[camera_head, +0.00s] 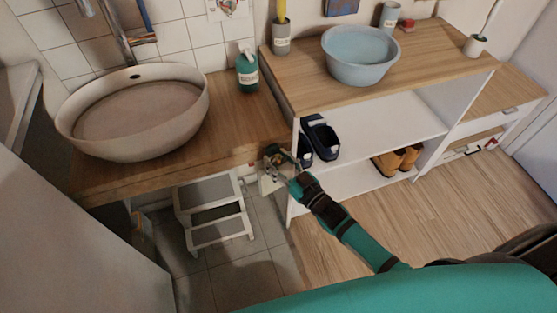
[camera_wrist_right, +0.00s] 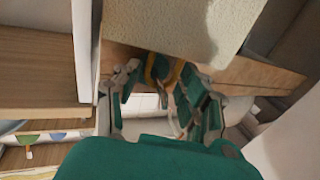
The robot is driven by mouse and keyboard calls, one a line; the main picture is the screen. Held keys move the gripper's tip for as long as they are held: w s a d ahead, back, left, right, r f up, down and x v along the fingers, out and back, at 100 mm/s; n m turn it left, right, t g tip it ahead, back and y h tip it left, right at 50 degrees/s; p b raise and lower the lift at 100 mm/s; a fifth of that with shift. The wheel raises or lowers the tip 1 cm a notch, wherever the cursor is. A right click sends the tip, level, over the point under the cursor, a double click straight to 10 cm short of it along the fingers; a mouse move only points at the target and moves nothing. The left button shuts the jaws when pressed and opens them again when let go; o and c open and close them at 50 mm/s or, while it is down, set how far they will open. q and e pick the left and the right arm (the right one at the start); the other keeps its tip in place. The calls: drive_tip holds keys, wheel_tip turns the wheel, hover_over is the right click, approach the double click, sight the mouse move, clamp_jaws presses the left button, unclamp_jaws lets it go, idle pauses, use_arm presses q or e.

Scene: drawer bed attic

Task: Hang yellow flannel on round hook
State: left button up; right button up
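A pale cream-yellow cloth, which looks like the flannel (camera_head: 268,186), hangs below the front edge of the wooden washbasin counter, close to my right gripper (camera_head: 279,160). In the right wrist view the flannel (camera_wrist_right: 190,22) fills the top middle, beyond the fingers. The right gripper (camera_wrist_right: 160,88) has its fingers apart there, with a visible gap between them. My left gripper is not in view.
The counter (camera_head: 225,130) carries a round basin (camera_head: 135,120) and a green bottle (camera_head: 247,72). A white step stool (camera_head: 215,215) stands below. The shelf unit (camera_head: 430,60) is close on the right, with a blue tub (camera_head: 360,60) on top. Wooden floor (camera_head: 480,195) is clear in front.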

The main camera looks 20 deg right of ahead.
drive_tip(key=shift+o, duration=1.4)
drive_tip(key=shift+s, duration=0.1)
drive_tip(key=v, duration=1.2)
drive_tip(key=s+d+f+m+g+h+p, duration=0.1)
drive_tip(key=s+d+f+g+h, duration=0.15)
drive_tip(key=f, duration=0.45)
drive_tip(key=s+d+f+g+h+p, duration=0.1)
drive_tip(key=s+f+g, duration=0.15)
drive_tip(key=f, duration=0.55)
drive_tip(key=s+d+f+m+g+h+p, duration=0.1)
drive_tip(key=s+f+g+h, duration=0.15)
drive_tip(key=f, duration=0.45)
drive_tip(key=s+f+g+p, duration=0.1)
drive_tip(key=s+f+g, duration=0.3)
drive_tip(key=s, duration=0.9)
drive_tip(key=s+f+g+p, duration=0.1)
drive_tip(key=s+f+g, duration=0.3)
drive_tip(key=s+f, duration=0.6)
drive_tip(key=s, duration=0.3)
drive_tip(key=shift+a+h, duration=0.35)
drive_tip(key=shift+h, duration=0.05)
